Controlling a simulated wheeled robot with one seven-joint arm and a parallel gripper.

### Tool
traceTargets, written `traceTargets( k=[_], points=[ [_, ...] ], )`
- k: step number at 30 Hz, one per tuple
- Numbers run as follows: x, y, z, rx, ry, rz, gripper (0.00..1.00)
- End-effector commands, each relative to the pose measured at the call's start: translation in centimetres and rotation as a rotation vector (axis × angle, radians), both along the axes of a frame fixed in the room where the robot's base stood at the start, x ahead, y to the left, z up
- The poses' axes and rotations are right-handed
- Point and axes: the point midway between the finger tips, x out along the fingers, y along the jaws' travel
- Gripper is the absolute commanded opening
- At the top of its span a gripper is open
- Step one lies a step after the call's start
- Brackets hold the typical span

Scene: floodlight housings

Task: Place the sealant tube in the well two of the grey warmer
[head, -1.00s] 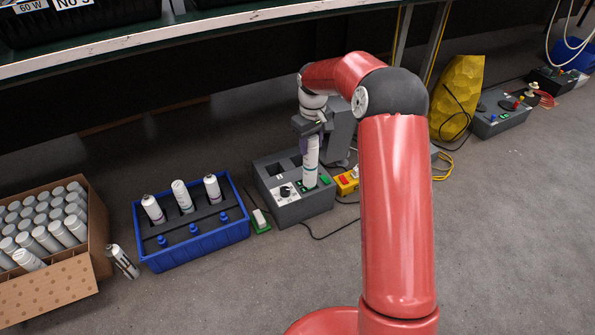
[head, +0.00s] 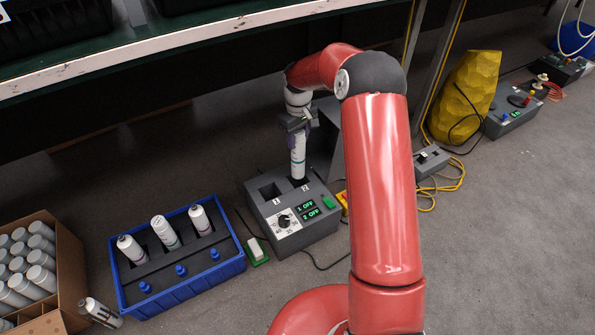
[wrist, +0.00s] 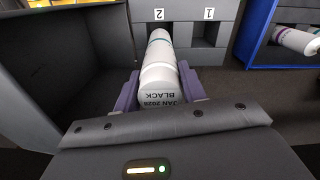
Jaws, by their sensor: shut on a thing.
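The sealant tube (head: 298,157) is white with printed text and stands upright in my gripper (head: 297,126). The grey warmer (head: 262,222) has well one (head: 269,191) on the left, which is empty, and well two on the right. The tube's lower end is at the mouth of well two; I cannot tell how far inside it is. In the wrist view, my gripper (wrist: 158,90) is shut on the tube (wrist: 160,72), which points at the opening under the label 2 (wrist: 159,14). Well one (wrist: 206,33) shows dark and empty beside it.
A blue crate (head: 240,262) holds several tubes and blue-capped pieces left of the warmer. A cardboard box (head: 72,285) of tubes and a lying tube (head: 100,312) are farther left. A dark grey panel (head: 328,135) stands behind the warmer.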

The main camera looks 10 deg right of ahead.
Motion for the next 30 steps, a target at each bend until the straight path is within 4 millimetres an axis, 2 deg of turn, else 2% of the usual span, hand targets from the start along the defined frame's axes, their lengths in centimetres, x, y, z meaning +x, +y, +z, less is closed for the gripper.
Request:
traceTargets(
  k=[1,3,9,17,24,30],
  points=[
    [0.0,0.0,-1.7,0.0,0.001,0.0,0.0],
    [0.0,0.0,-3.6,0.0,0.001,0.0,0.0],
    [0.0,0.0,-7.6,0.0,-0.001,0.0,0.0],
    [0.1,0.0,-9.5,0.0,-0.002,-0.001,0.0],
    [0.1,0.0,-12.8,0.0,-0.002,0.0,0.0],
    [0.1,0.0,-12.9,0.0,-0.004,0.0,0.0]
  ],
)
